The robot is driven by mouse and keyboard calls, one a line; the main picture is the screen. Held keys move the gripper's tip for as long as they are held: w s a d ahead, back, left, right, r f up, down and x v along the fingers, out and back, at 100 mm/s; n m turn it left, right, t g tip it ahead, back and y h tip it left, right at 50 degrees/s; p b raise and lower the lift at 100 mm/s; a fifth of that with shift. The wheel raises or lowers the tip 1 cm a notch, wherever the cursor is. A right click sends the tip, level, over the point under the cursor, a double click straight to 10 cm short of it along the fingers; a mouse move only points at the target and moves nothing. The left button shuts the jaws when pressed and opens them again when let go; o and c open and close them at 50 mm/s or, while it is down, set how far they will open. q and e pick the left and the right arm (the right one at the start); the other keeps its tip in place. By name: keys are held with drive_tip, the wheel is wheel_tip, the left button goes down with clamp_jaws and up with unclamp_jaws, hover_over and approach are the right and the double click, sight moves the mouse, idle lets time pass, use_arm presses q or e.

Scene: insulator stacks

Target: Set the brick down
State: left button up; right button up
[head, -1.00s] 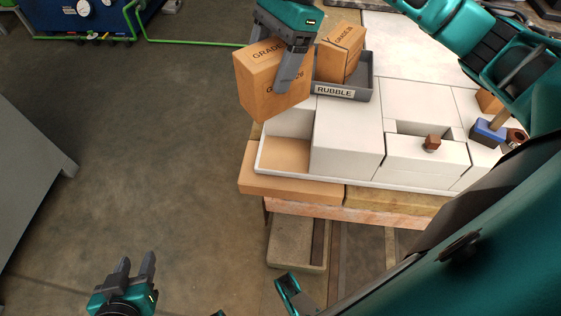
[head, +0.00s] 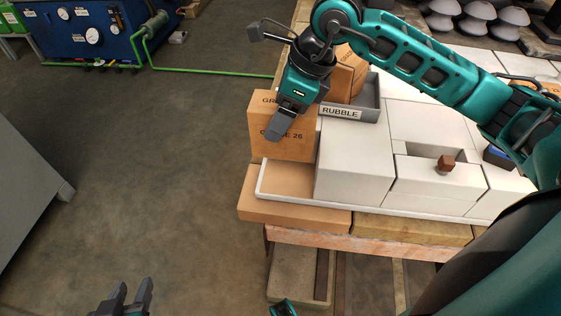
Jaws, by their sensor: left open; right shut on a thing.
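The orange brick (head: 268,147), printed GRADE 26, stands upright at the left back of the stack. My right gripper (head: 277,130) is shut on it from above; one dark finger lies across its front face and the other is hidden. The brick's lower edge is close behind the bare orange surface (head: 287,181) at the left end of the white blocks. I cannot tell whether it rests on something or hangs just above. My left gripper (head: 125,297) is open and empty at the bottom left, over the floor.
The grey RUBBLE tray (head: 371,108) holds more orange bricks (head: 356,62), partly behind my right arm. A grey cabinet (head: 28,190) stands left. Floor between is clear.

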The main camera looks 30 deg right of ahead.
wheel_tip(320, 180, down, 6)
drive_tip(key=shift+f+b, duration=0.15)
drive_tip(key=shift+b, duration=0.35)
drive_tip(key=shift+f+b, duration=0.5)
drive_tip(key=shift+f, duration=2.25)
drive_tip(key=shift+f, duration=0.2)
drive_tip(key=o, duration=1.4)
drive_tip(key=shift+r, duration=0.1)
